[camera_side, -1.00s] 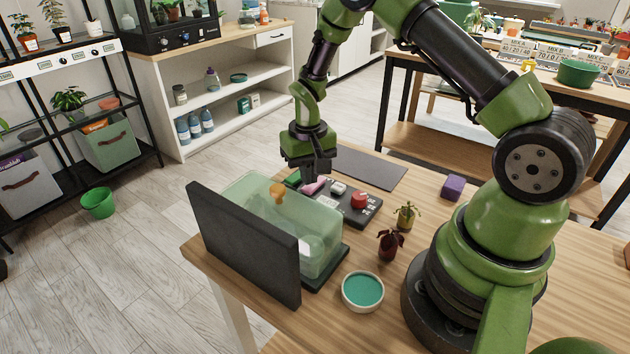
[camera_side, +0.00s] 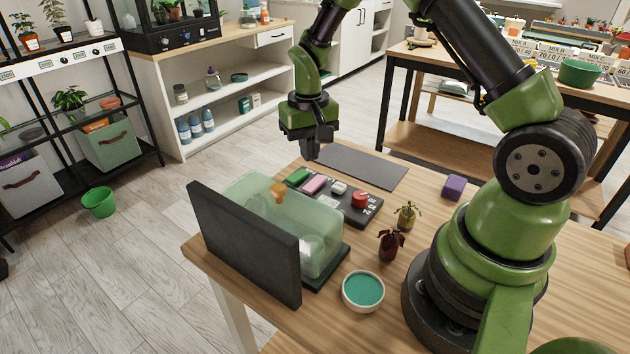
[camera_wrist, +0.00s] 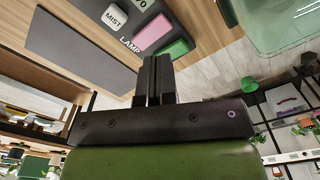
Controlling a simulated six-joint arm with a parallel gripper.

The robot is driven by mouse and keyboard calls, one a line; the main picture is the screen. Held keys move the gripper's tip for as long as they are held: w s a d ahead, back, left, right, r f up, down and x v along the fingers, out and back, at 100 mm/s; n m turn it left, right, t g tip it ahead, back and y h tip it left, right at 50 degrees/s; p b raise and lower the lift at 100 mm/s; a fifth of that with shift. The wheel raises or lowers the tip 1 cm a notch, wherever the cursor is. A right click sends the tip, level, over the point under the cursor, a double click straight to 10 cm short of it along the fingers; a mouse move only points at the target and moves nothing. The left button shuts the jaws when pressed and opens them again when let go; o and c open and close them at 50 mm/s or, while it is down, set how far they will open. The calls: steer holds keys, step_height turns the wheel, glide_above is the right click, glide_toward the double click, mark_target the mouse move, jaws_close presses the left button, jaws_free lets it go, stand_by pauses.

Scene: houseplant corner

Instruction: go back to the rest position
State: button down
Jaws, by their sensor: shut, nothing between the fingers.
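My gripper (camera_side: 311,150) is shut and empty. It points down in the air above the far left part of the table, near the dark mat (camera_side: 357,166). In the wrist view its fingers (camera_wrist: 154,80) are together with nothing between them. The button panel (camera_side: 345,207) lies below and to the right of the fingers in the side view, apart from them. It bears a green button (camera_side: 297,177), a pink button (camera_side: 315,184), a pale button (camera_side: 339,188) and a red knob (camera_side: 359,199).
A clear greenish box (camera_side: 250,205) with an orange knob stands behind a dark upright panel (camera_side: 243,245) at the table's left. A teal-filled bowl (camera_side: 363,291), two small plants (camera_side: 407,214) and a purple block (camera_side: 454,187) stand on the table. Air above the mat is clear.

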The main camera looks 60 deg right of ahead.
steer(key=s+a+r+n+t+y, duration=0.1)
steer(key=s+a+r+t, duration=0.25)
steer(key=s+r, duration=0.45)
steer(key=s+a+r+t, duration=0.2)
steer(key=s+a+r, duration=0.2)
steer(key=r, duration=0.8)
steer(key=s+a+r+n+t+y, duration=0.1)
steer(key=s+a, duration=0.1)
steer(key=s, duration=0.5)
steer(key=shift+a+r+t, duration=0.15)
steer(key=shift+a+t, duration=0.2)
steer(key=shift+a, duration=0.05)
steer(key=shift+w, duration=0.1)
